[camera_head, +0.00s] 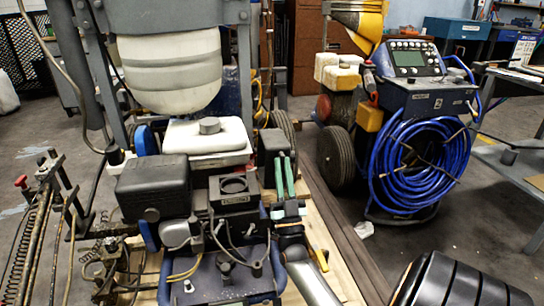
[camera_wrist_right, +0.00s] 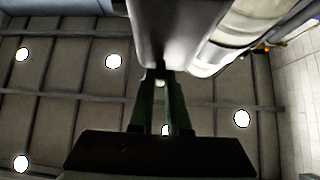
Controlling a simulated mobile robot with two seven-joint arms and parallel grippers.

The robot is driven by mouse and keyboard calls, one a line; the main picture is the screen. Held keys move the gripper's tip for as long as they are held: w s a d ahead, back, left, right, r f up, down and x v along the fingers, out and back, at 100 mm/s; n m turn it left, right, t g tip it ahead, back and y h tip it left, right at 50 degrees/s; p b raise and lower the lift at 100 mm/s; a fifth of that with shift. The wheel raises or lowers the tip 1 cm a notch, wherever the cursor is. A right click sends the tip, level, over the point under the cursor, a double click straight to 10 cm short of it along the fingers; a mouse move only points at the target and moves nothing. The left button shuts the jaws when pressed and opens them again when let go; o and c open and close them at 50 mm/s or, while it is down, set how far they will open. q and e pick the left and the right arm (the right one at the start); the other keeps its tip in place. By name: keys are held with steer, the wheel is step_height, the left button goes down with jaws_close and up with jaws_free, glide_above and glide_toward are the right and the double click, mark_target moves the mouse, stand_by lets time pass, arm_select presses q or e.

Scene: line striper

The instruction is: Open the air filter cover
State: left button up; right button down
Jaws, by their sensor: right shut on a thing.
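The engine has a dark box (camera_head: 272,143), which looks like the air filter cover, on its right side beside the white fuel tank (camera_head: 205,138). My right gripper (camera_head: 284,160) has green fingers pointing up at this box, with their tips at its lower edge. In the right wrist view the green fingers (camera_wrist_right: 160,80) come close together at the underside of the dark cover (camera_wrist_right: 172,35). They are shut on it; the exact grip spot is hard to see. The cover looks seated on the engine. My left gripper is not in view.
A black engine box (camera_head: 152,187) sits on the left. A large cream tank (camera_head: 170,70) hangs above the engine. A second machine with a coiled blue hose (camera_head: 420,165) stands at the right, beside a metal workbench (camera_head: 515,160). Open floor lies between them.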

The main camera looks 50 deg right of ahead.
steer(key=shift+s+d+f+m+g+h, duration=0.15)
steer(key=shift+d+f+m+g+h, duration=0.1)
steer(key=shift+m+g+h, duration=0.45)
steer(key=shift+s+d+f+m+g+h, duration=0.15)
steer(key=shift+m+g+h, duration=0.3)
steer(key=shift+m, duration=0.45)
steer(key=shift+r, duration=0.1)
steer(key=c, duration=0.9)
jaws_free()
steer(key=p+v, duration=0.1)
steer(key=v, duration=1.1)
steer(key=shift+s+a, duration=0.1)
steer(key=shift+s, duration=0.1)
